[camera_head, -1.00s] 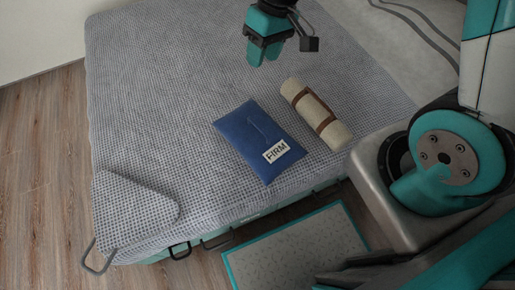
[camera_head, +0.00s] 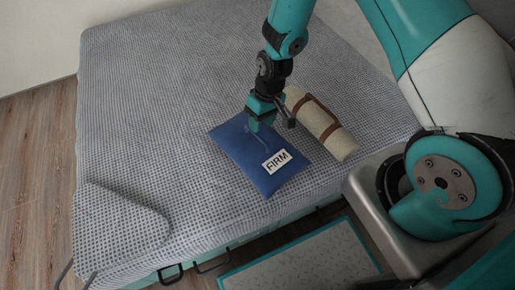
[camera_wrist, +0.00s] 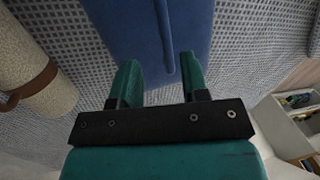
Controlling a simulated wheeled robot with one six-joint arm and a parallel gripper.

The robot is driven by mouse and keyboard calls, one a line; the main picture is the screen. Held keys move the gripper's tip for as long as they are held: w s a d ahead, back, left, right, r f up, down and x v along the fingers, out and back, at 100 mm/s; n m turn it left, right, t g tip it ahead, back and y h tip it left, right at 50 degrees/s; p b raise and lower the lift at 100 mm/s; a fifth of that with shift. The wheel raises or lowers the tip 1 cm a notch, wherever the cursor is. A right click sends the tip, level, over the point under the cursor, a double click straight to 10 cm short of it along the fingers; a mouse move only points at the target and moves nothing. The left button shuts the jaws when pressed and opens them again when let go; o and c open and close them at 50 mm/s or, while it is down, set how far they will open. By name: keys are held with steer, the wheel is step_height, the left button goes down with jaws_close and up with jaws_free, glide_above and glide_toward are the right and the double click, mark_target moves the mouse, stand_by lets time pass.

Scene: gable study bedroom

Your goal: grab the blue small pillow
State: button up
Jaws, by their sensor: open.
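The blue small pillow (camera_head: 262,165) lies on the bed, with a white label reading FIRM on its near right part. My gripper (camera_head: 258,124) is over the pillow's far part, pointing down. In the wrist view the two green fingers (camera_wrist: 160,80) are apart, and the pillow (camera_wrist: 150,35) shows between and beyond them with a raised seam or fold. Nothing is seen held between the fingers. I cannot tell whether the fingertips touch the pillow.
A rolled cream blanket with brown straps (camera_head: 320,128) lies just right of the pillow and close to my gripper; it also shows in the wrist view (camera_wrist: 30,70). The bed (camera_head: 150,110) is clear to the left. A folded grey corner (camera_head: 120,228) lies at its near left.

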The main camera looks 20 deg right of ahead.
mark_target(257, 144)
steer(key=f, duration=0.1)
steer(key=a+f+b, duration=0.1)
steer(key=f, duration=0.3)
steer(key=shift+s+a+f, duration=0.1)
steer(key=shift+s+a, duration=0.2)
steer(key=shift+a, duration=0.05)
jaws_close()
